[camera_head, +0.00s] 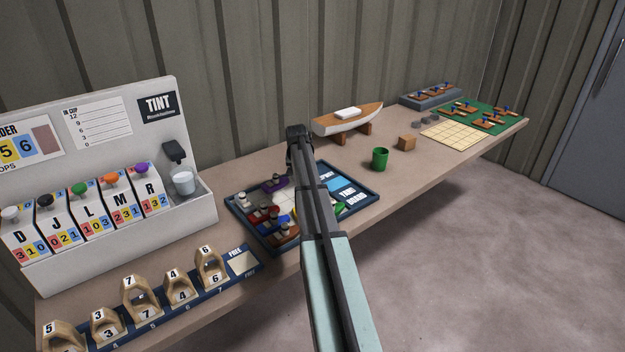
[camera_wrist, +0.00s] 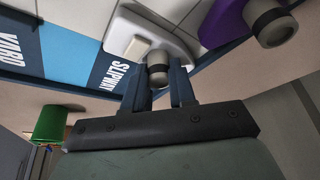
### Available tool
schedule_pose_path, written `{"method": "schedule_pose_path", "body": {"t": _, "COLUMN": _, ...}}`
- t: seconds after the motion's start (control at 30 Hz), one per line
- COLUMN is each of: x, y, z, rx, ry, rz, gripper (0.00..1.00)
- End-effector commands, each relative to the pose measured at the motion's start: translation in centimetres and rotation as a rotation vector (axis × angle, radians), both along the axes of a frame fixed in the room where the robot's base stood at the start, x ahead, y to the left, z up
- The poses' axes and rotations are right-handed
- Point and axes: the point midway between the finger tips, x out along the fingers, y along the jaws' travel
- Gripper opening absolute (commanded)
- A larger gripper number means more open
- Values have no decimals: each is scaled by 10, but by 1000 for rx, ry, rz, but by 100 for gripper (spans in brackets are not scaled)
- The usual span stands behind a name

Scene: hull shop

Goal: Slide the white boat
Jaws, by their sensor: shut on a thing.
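The white boat (camera_wrist: 178,42) lies flat on the yard board, beside the board's SLIPWAY lettering in the wrist view. It has a cream block and a grey funnel on top. My gripper (camera_wrist: 158,82) is shut on the grey funnel, with one dark finger on each side. In the head view my arm hides the white boat and most of my gripper. The yard board (camera_head: 369,193) is a dark blue tray with a light blue slipway strip. The purple boat (camera_wrist: 226,25) lies right of the white boat in the wrist view; it also shows in the head view (camera_head: 275,183).
Red, blue and other small boats crowd the board's near left. A green cup (camera_head: 380,159) and a wooden block (camera_head: 406,143) stand right of it. A model boat on a stand (camera_head: 350,121) is behind. The tint dispenser (camera_head: 110,180) and numbered wooden pieces (camera_head: 135,297) are left.

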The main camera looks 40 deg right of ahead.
Motion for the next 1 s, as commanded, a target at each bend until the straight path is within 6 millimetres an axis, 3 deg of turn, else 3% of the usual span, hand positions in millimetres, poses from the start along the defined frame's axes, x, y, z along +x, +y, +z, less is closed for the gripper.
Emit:
{"method": "schedule_pose_path", "body": {"t": 0.07, "x": 10, "y": -2, "z": 0, "rx": 0, "ry": 0, "rz": -1, "gripper": 0}}
{"method": "schedule_pose_path", "body": {"t": 0.37, "x": 13, "y": -1, "z": 0, "rx": -2, "ry": -5, "rz": 2, "gripper": 0}}
{"method": "schedule_pose_path", "body": {"t": 0.4, "x": 13, "y": 0, "z": 0, "rx": -3, "ry": -5, "rz": 2, "gripper": 29}}
{"method": "schedule_pose_path", "body": {"t": 0.63, "x": 12, "y": 0, "z": 0, "rx": -2, "ry": -3, "rz": 0, "gripper": 51}}
{"method": "schedule_pose_path", "body": {"t": 1.0, "x": 8, "y": 2, "z": 7, "rx": -1, "ry": -1, "rz": 0, "gripper": 51}}
